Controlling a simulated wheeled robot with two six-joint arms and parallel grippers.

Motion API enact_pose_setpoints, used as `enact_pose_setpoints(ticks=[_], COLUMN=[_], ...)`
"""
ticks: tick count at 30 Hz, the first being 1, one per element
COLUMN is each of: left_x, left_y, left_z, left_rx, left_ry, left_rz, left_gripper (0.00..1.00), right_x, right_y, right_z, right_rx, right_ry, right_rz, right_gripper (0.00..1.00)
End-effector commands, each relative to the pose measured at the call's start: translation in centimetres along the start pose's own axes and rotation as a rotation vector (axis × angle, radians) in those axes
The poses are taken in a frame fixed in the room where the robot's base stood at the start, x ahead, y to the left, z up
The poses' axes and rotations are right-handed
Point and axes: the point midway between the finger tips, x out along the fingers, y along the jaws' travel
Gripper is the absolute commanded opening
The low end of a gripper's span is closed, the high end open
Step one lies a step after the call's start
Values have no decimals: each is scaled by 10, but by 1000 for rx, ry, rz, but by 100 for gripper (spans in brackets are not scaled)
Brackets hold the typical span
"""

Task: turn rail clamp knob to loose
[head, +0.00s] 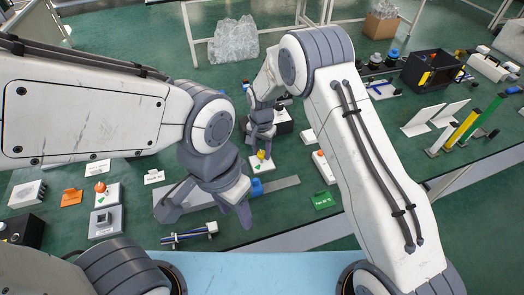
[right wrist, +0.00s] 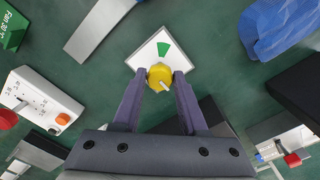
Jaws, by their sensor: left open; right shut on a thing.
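A yellow knob (head: 261,155) stands on a white square plate (head: 267,163) near the middle of the bench. In the right wrist view the knob (right wrist: 159,72) has a pale pointer aimed down and slightly right, away from the green wedge (right wrist: 164,48) on its plate. My right gripper (head: 262,141) is shut on the knob, one finger on each side; its fingers also show in the right wrist view (right wrist: 159,80). My left gripper (head: 207,208) is open and empty, lower left of the knob, over a grey metal rail (head: 282,184) that it partly hides.
A blue object (head: 257,187) is beside the rail. A white box with an orange button (head: 323,166) and a green block (head: 323,200) are to the right. An orange knob on a white plate (head: 101,188) and a grey switch box (head: 105,222) are at the left.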

Motion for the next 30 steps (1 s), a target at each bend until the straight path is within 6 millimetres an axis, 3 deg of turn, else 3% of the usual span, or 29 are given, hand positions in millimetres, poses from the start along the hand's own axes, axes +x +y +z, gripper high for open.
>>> enact_pose_setpoints(ticks=[13, 14, 16, 26, 30], left_x=[0, 0, 0, 0, 3], left_y=[0, 0, 0, 0, 0], left_z=[0, 0, 0, 0, 0], left_rx=[0, 0, 0, 0, 0], left_ry=[0, 0, 0, 0, 0], left_rz=[0, 0, 0, 0, 0], left_gripper=[50, 50, 50, 50, 50], right_x=[-2, -2, -2, -2, -14], right_y=[-2, -2, -2, -1, -1], right_z=[-3, -3, -2, -1, -1], right_rx=[12, 12, 12, 10, 10], right_ry=[7, 7, 6, 3, 4], right_rz=[-7, -7, -6, -3, -4], right_gripper=[0, 46, 72, 72, 72])
